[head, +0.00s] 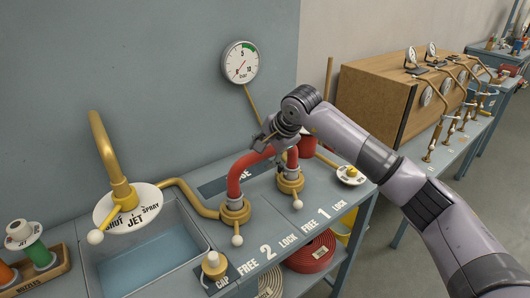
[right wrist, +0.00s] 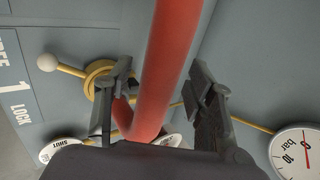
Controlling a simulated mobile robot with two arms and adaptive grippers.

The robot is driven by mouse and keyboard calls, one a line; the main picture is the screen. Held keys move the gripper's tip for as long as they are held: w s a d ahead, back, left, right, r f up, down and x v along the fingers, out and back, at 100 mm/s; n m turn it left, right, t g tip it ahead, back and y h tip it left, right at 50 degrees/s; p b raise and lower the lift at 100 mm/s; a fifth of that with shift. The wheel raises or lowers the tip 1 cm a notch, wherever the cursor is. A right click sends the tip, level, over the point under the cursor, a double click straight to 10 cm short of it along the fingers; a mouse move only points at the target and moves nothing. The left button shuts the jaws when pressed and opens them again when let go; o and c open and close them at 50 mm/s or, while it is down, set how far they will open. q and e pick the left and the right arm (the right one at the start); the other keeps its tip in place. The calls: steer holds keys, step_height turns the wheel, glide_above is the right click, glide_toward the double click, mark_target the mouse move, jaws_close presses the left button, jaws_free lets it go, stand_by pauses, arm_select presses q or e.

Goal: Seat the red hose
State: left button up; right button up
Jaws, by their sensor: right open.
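The red hose (head: 246,165) forms an arch over two brass couplings on the grey bench. Its left end stands at coupling 2 (head: 235,211) and its right end at coupling 1 (head: 290,181); I cannot tell how deep either end sits. Each coupling has a white-knobbed lever pointing towards the front, between FREE and LOCK. My right gripper (head: 268,137) is at the top of the arch, near its right bend. In the right wrist view the open fingers (right wrist: 163,85) stand on either side of the hose (right wrist: 165,65). My left gripper is not in view.
A sink (head: 150,262) with a brass spout (head: 103,150) lies to the left. A capped brass fitting (head: 214,263) stands at the front edge. A pressure gauge (head: 240,62) hangs on the wall. A coiled red hose (head: 311,252) lies on the shelf below. A wooden cabinet (head: 385,98) stands behind my right arm.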

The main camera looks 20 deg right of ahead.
steer(key=shift+s, duration=0.1)
steer(key=v, duration=1.2)
steer(key=shift+a, duration=0.1)
